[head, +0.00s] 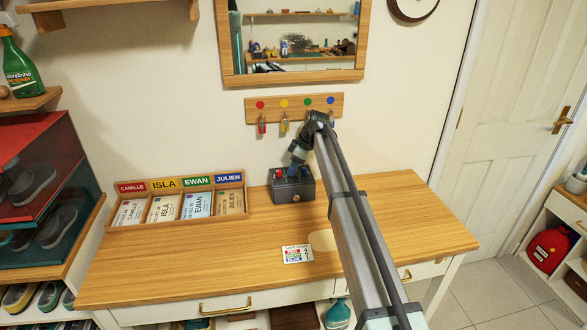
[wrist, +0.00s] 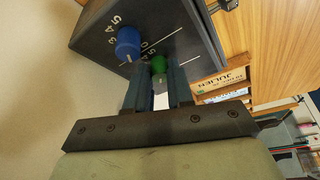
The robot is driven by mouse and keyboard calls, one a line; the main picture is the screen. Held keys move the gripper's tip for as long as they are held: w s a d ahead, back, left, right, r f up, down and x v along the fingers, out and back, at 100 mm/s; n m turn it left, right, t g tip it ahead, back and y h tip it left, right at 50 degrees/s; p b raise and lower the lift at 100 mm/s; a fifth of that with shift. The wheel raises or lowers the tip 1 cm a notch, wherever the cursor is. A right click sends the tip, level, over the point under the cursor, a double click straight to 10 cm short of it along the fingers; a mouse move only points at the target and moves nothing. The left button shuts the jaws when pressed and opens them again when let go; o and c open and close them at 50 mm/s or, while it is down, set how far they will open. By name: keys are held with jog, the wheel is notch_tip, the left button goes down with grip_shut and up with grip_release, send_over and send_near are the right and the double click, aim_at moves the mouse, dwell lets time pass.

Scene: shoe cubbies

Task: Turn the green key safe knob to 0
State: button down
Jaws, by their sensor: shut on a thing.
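The key safe (wrist: 195,35) is a dark grey box with numbered dials; in the head view the key safe (head: 311,191) stands on the desk against the wall. My gripper (wrist: 156,72) is shut on the green knob (wrist: 159,63), one finger on each side of it. In the head view my gripper (head: 298,155) reaches down onto the safe's top and hides the green knob. The blue knob (wrist: 128,42) is beside it, free of the fingers. Digits and white lines show on the face, but the green knob's pointer is hidden, so its setting cannot be told.
A wooden rack of name cards (head: 180,213) stands left of the safe. Keys hang from a wooden key board (head: 294,103) above it. A printed card (head: 297,254) lies in front. The desk's right side (head: 415,215) is clear.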

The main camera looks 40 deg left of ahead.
jog(key=shift+n, duration=0.6)
jog(key=c, duration=1.3)
grip_release()
jog(key=shift+o, duration=0.2)
jog(key=shift+m, duration=0.3)
